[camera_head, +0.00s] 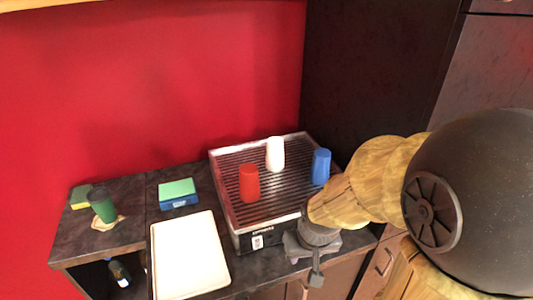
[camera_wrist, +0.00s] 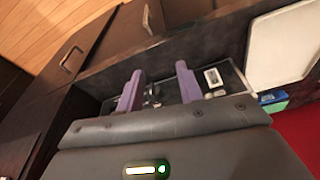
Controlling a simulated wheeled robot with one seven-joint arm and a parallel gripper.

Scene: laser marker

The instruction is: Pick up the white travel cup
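The white travel cup (camera_head: 275,154) stands upright on the slatted bed of the laser marker (camera_head: 247,243), toward its back. A red cup (camera_head: 249,183) is in front of it to the left, and a blue cup (camera_head: 321,167) is to its right. My gripper (camera_head: 304,268) is at the machine's front right corner, well apart from the white cup. In the wrist view my gripper (camera_wrist: 159,84) has its two purple fingers spread with nothing held between them. The wrist view does not show the white cup.
A white tray (camera_head: 190,255) lies left of the machine. A green-and-blue box (camera_head: 178,194), a green cup (camera_head: 102,205) and a yellow-green sponge (camera_head: 80,196) sit farther left. A bottle (camera_head: 119,273) is in the shelf below. A dark cabinet (camera_head: 375,70) rises at the right.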

